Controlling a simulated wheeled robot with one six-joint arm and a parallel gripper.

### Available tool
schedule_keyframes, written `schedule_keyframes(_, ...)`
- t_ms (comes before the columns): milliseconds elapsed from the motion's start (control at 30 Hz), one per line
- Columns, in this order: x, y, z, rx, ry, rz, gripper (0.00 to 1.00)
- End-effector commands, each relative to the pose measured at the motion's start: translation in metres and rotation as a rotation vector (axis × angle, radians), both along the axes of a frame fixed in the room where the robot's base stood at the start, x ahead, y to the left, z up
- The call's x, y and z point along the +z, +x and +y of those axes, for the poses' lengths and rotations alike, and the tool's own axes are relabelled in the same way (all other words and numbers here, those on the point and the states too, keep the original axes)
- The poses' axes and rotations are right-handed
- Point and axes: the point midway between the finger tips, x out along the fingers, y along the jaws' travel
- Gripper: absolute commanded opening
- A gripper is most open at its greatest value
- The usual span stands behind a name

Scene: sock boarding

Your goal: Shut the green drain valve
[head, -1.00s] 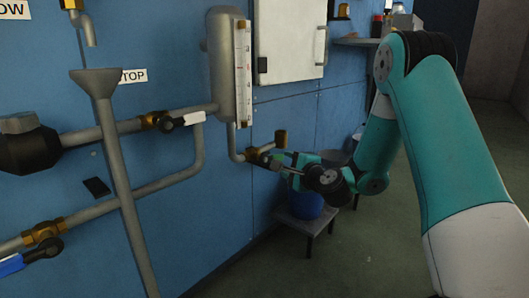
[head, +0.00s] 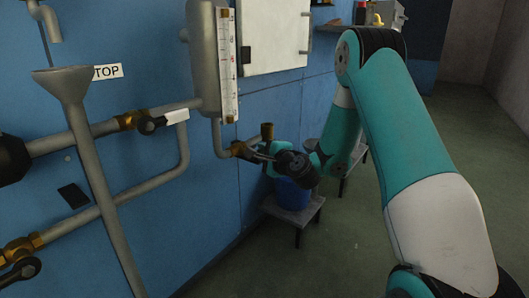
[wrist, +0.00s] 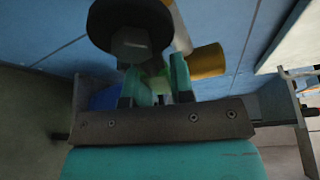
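The drain valve is a brass body (head: 241,150) on the pipe under the grey gauge vessel (head: 203,60). A brass upturned piece (head: 267,131) stands beside it. My gripper (head: 264,157) is right at the valve and hides its green handle in the head view. In the wrist view my gripper (wrist: 158,82) has its two teal fingers close together, with part of the green handle (wrist: 160,76) in the gap between them. The view is blurred, and I cannot tell whether both fingers press on the handle. The brass piece (wrist: 207,62) shows right of the fingers.
Another valve with a black and white lever (head: 152,124) is on the pipe to the left, and one more (head: 20,250) sits lower left. A grey funnel pipe (head: 95,170) stands in front. A blue bucket (head: 293,193) is on a low stool (head: 310,209) below my gripper.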

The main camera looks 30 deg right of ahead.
Motion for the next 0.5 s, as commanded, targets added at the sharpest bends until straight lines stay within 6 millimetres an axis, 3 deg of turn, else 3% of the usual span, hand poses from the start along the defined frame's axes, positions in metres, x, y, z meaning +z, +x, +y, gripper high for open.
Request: schedule_keyframes(500, -0.0025, -0.002, 0.001, -0.002, 0.102, 0.042, 0.0)
